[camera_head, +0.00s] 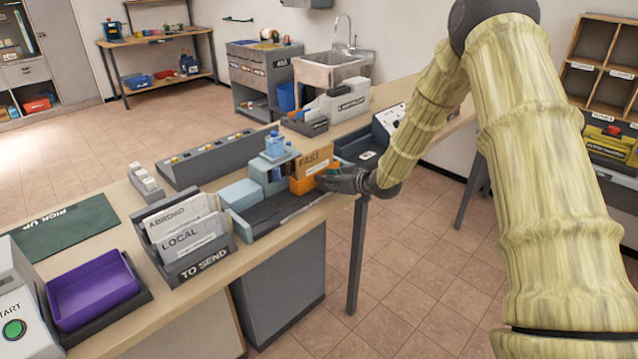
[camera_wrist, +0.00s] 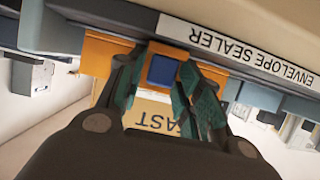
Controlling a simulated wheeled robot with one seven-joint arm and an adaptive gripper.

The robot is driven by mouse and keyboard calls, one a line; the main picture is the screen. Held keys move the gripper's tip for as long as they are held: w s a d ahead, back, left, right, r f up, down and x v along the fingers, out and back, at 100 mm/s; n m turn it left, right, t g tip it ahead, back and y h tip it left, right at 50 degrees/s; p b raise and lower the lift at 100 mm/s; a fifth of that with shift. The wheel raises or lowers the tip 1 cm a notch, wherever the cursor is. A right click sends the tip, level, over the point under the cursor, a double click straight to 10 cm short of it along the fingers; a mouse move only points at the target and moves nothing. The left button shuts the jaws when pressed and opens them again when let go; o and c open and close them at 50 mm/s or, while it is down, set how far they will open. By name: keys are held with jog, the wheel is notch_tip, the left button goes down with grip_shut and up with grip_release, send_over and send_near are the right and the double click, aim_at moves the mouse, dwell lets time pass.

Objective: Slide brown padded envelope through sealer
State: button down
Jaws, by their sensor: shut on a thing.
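The brown padded envelope (camera_head: 313,160), marked FAST, stands upright at the right end of the envelope sealer's dark track (camera_head: 268,214). An orange part with a blue square (camera_wrist: 162,70) joins its lower side; I cannot tell whether it belongs to the envelope. The FAST face (camera_wrist: 152,113) shows upside down in the wrist view. My gripper (camera_head: 328,182) is shut on the envelope from the front right, its fingers (camera_wrist: 185,95) beside the blue square. The sealer's blue-grey head (camera_head: 270,170) is just left of the envelope. The ENVELOPE SEALER label (camera_wrist: 235,47) shows in the wrist view.
The TO SEND rack (camera_head: 205,262) with ABROAD and LOCAL cards stands left of the sealer. A purple tray (camera_head: 92,290) and a green PICK UP mat (camera_head: 68,226) lie farther left. A grey strip with buttons (camera_head: 215,158) stands behind.

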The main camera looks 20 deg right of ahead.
jog(key=shift+w+d, duration=0.3)
jog(key=shift+d, duration=0.45)
jog(key=shift+d+r, duration=0.1)
jog(key=c, duration=1.2)
grip_release()
jog(key=shift+d, duration=0.1)
jog(key=v, duration=1.1)
jog(key=shift+s+r, duration=0.2)
jog(key=shift+s, duration=0.2)
